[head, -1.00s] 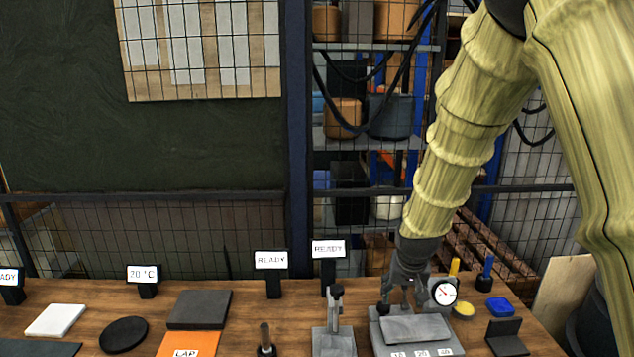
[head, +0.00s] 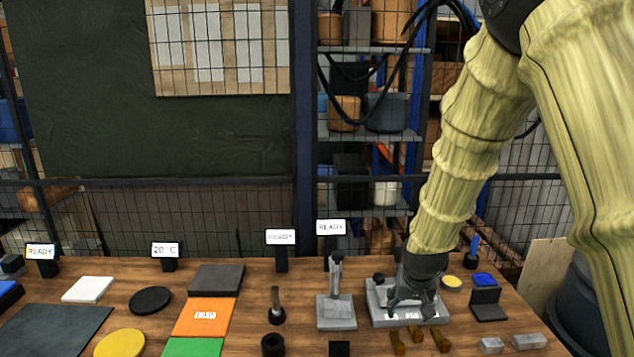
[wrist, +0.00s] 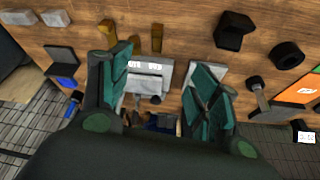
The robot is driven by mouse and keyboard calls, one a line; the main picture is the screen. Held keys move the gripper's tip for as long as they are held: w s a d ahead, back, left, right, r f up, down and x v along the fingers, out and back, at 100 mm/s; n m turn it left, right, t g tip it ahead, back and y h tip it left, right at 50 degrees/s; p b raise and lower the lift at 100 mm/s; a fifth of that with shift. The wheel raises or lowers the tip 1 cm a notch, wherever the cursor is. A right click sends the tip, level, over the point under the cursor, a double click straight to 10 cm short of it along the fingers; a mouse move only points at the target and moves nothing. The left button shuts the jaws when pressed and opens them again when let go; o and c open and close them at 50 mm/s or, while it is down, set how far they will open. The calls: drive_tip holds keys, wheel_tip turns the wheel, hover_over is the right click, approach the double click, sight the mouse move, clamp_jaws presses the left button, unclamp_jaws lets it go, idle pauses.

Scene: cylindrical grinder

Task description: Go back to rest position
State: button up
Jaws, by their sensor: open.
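My gripper (head: 412,298) is in the right half of the head view, pointing down over a grey metal fixture plate (head: 378,300) with white number labels. In the wrist view my gripper (wrist: 165,80) has its two green-padded fingers spread wide, with nothing between them touching the pads. The fixture (wrist: 150,76) shows between and beyond the fingers. In the head view the gripper hides part of the plate, and I cannot tell the exact gap between them. My arm in its yellow cover reaches down from the upper right.
A grey stand (head: 336,310) is just left of the fixture. Brass-coloured pieces (head: 418,335) and grey blocks (head: 528,341) lie in front and right. A black holder (head: 487,303) is at right. Orange mat (head: 205,317) and black disc (head: 150,300) lie left. A mesh fence (head: 190,225) stands behind.

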drive_tip(key=s+f+g+b, duration=0.1)
drive_tip(key=s+f+b, duration=0.1)
drive_tip(key=s+f, duration=0.55)
drive_tip(key=s+f+b, duration=0.1)
drive_tip(key=s+f, duration=0.3)
drive_tip(key=f, duration=0.7)
drive_tip(key=s+f+g+b, duration=0.1)
drive_tip(key=s+f+b, duration=0.1)
drive_tip(key=s+f, duration=0.6)
drive_tip(key=s+f+g+b, duration=0.1)
drive_tip(key=s+f+b, duration=0.1)
drive_tip(key=s+f, duration=0.7)
drive_tip(key=s+f+n+g+b, duration=0.1)
drive_tip(key=s+f+b, duration=0.1)
drive_tip(key=s+f, duration=0.7)
drive_tip(key=s, duration=0.5)
drive_tip(key=shift+d+n+y, duration=0.15)
drive_tip(key=shift+n+y, duration=0.15)
drive_tip(key=shift+y, duration=0.1)
